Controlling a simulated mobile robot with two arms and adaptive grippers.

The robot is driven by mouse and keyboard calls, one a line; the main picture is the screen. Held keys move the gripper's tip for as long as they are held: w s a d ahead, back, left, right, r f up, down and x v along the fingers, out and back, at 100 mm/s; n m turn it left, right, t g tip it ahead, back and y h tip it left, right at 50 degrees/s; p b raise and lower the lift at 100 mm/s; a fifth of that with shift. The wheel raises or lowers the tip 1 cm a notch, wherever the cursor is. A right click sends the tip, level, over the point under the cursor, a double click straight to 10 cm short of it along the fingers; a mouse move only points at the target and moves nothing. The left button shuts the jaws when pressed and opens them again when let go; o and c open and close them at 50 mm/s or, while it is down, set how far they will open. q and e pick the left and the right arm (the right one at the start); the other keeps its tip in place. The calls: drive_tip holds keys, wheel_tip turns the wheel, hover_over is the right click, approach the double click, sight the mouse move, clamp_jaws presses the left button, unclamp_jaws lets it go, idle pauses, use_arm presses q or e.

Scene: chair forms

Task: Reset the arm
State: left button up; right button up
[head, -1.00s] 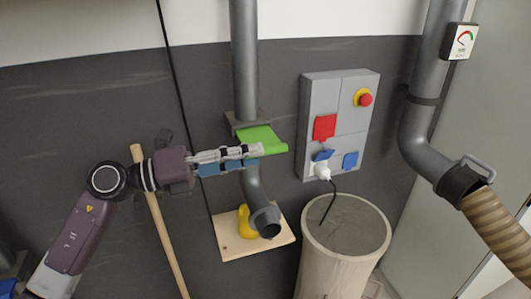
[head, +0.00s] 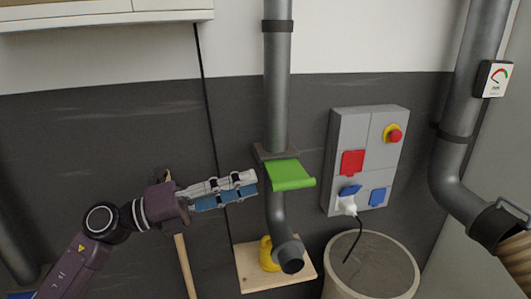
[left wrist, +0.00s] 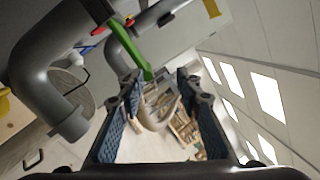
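My left gripper (head: 252,186) is in the head view, just left of the green blast-gate-like plate (head: 290,175) on the grey vertical pipe. In that view a small gap shows between the fingertips and the plate. In the left wrist view the two blue-padded fingers (left wrist: 159,80) stand apart with nothing held between them. The green plate (left wrist: 128,48) shows there ahead of the fingertips. My left arm reaches in from the lower left, bent at the elbow. My right gripper is in neither view.
The pipe's lower elbow (head: 288,255) opens above a wooden board (head: 247,268) with a yellow item (head: 266,252). A grey socket box (head: 365,150) with a plug stands right of it, above a round bin (head: 370,270). A wooden pole (head: 186,265) stands below my gripper.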

use_arm(q)
drive_tip(key=w+a+f+n+t+y, duration=0.2)
drive_tip(key=a+f+n+t+y, duration=0.35)
drive_tip(key=n, duration=0.75)
drive_tip(key=w+a+f+n+t+y, duration=0.2)
drive_tip(key=a+n+t+y, duration=0.55)
drive_tip(key=n+y, duration=0.4)
drive_tip(key=s+a+f+n+g+y, duration=0.2)
drive_tip(key=s+f+n+g, duration=0.15)
drive_tip(key=f, duration=0.45)
drive_tip(key=s+a+f+n+g+y, duration=0.15)
drive_tip(key=s+f+n, duration=0.3)
drive_tip(key=f, duration=0.45)
drive_tip(key=s+d+f+n+g+h, duration=0.1)
drive_tip(key=s+d+f+n+g, duration=0.1)
drive_tip(key=s+f+g, duration=0.75)
drive_tip(key=s+d+f+n+g+h, duration=0.1)
drive_tip(key=s+d+f+g, duration=0.15)
drive_tip(key=s+f, duration=1.15)
drive_tip(key=f, duration=0.8)
drive_tip(key=s+f, duration=0.3)
drive_tip(key=f, duration=0.9)
drive_tip(key=s+a+f+g+b, duration=0.1)
drive_tip(key=s+a+f+g, duration=0.1)
drive_tip(key=s+f, duration=1.4)
drive_tip(key=shift+s+a+f, duration=0.15)
drive_tip(key=shift+s+a, duration=0.15)
drive_tip(key=shift+s, duration=0.05)
